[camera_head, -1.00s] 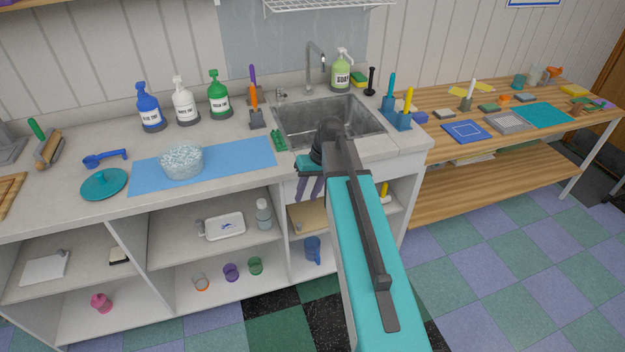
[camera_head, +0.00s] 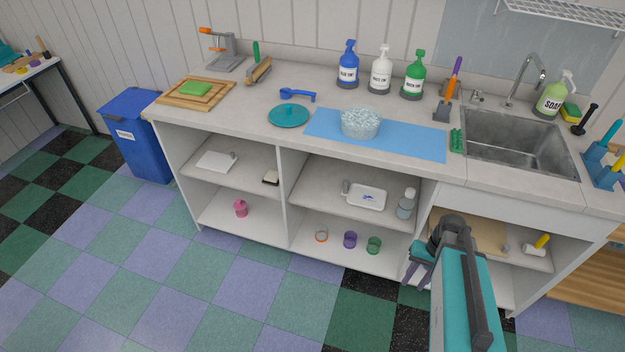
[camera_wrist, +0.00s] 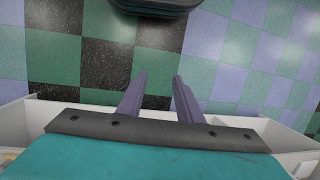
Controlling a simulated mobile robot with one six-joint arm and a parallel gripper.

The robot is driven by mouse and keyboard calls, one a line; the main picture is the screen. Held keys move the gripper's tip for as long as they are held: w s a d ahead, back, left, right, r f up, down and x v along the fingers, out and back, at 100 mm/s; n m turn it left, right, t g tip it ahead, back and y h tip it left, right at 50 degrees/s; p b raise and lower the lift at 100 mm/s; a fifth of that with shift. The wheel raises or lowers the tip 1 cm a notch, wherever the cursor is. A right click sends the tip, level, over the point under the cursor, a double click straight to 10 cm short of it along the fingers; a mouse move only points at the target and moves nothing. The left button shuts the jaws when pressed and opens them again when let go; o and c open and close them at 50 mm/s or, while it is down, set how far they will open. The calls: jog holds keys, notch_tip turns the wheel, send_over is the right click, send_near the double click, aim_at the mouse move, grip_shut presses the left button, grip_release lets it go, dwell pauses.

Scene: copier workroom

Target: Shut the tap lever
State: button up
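The tap's curved metal spout (camera_head: 525,78) rises behind the steel sink (camera_head: 515,143) at the right of the head view. A small metal fitting (camera_head: 477,97), which looks like the tap lever, stands on the counter at the sink's back left corner. Its exact angle is too small to tell. My gripper (camera_head: 412,272) is low in front of the open shelves, below the counter top and well apart from the tap. In the wrist view my gripper (camera_wrist: 158,80) has its two fingers apart with nothing between them, above the checkered floor.
Spray and pump bottles (camera_head: 381,72), a brush holder (camera_head: 441,110) and a soap bottle (camera_head: 551,95) stand around the sink. A bowl (camera_head: 360,124) sits on a blue mat (camera_head: 420,143). Floor (camera_head: 220,265) is clear at left, beside a blue bin (camera_head: 138,138).

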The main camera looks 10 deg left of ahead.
jog(key=s+a+f+g+h, duration=0.1)
jog(key=s+a+f, duration=0.1)
jog(key=s+f, duration=0.5)
jog(key=s+a+f+n+g+h, duration=0.1)
jog(key=s+f, duration=0.6)
jog(key=s, duration=0.8)
jog(key=shift+s+a+f+g, duration=0.15)
jog(key=shift+s+a+g, duration=0.25)
jog(key=shift+a+g, duration=0.35)
jog(key=shift+c, duration=0.2)
jog(key=shift+d, duration=0.25)
